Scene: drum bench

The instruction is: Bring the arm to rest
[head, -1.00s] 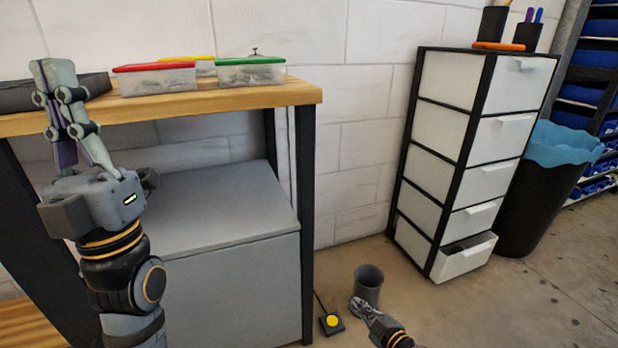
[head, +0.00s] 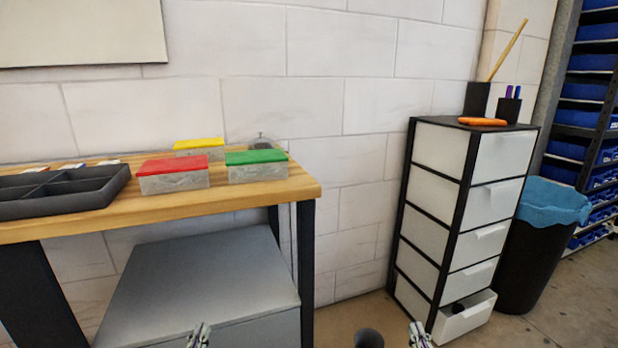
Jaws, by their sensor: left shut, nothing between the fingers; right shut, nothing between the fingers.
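My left gripper (head: 199,336) shows only as a fingertip at the bottom edge, in front of the grey cabinet under the bench. It is shut and empty. My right gripper (head: 420,335) also shows only at the bottom edge, just left of the drawer unit's open bottom drawer. It is shut and empty. Both arms below the fingers are out of view.
The wooden bench (head: 250,196) holds a dark divided tray (head: 100,190) and boxes with red (head: 172,166), yellow (head: 198,143) and green (head: 256,156) lids. A drawer unit (head: 455,220), bottom drawer (head: 466,318) open, and a black bin (head: 535,250) stand right. A dark cylinder (head: 368,339) stands on the floor.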

